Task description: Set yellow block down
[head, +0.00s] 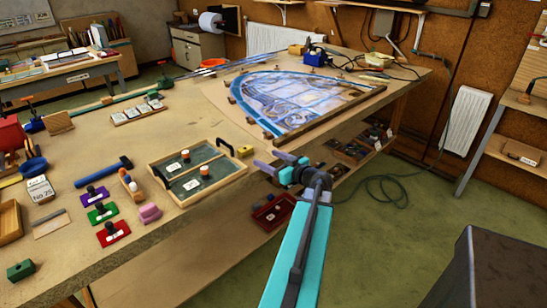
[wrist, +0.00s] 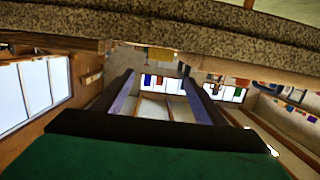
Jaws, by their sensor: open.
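A small yellow block (head: 245,151) rests on the workbench (head: 190,128) near its front edge, just off the right end of a wooden tray. My gripper (head: 273,163) is at the bench's front edge, a little to the right of the block and apart from it. Its two purple fingers are spread and point left, with nothing seen between them. In the wrist view the spread fingers of my gripper (wrist: 160,100) frame a far window. A yellow patch (wrist: 160,54) shows above them; I cannot tell whether it is the block.
The wooden tray (head: 155,166) holds small orange-and-white jars. A leaded panel (head: 292,97) lies on the bench behind my gripper, edged by a dark wooden bar (head: 335,113). Blocks and tools crowd the left of the bench. A shelf with a red box (head: 275,212) is below.

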